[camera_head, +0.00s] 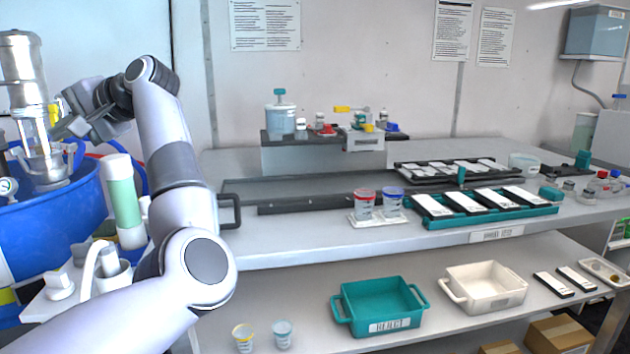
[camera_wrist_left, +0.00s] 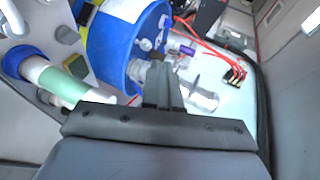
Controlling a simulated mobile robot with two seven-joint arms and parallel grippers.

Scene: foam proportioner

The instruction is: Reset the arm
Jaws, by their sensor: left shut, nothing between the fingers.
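My left arm rises in the left part of the head view and bends over at its top. My left gripper (camera_head: 66,126) is at the upper left, shut and empty. It points down and left, close beside the clear, metal-capped cylinder (camera_head: 36,130). I cannot tell whether it touches the cylinder. In the left wrist view the closed fingers (camera_wrist_left: 160,82) point toward the blue drum (camera_wrist_left: 112,42). My right gripper is in neither view.
The blue drum (camera_head: 60,232) and a green-filled tube (camera_head: 121,200) stand near my left arm. The workbench (camera_head: 285,228) holds cups (camera_head: 364,203), a teal slide tray (camera_head: 470,219) and small bottles. A teal bin (camera_head: 380,306) and a white bin (camera_head: 485,288) sit on the lower shelf.

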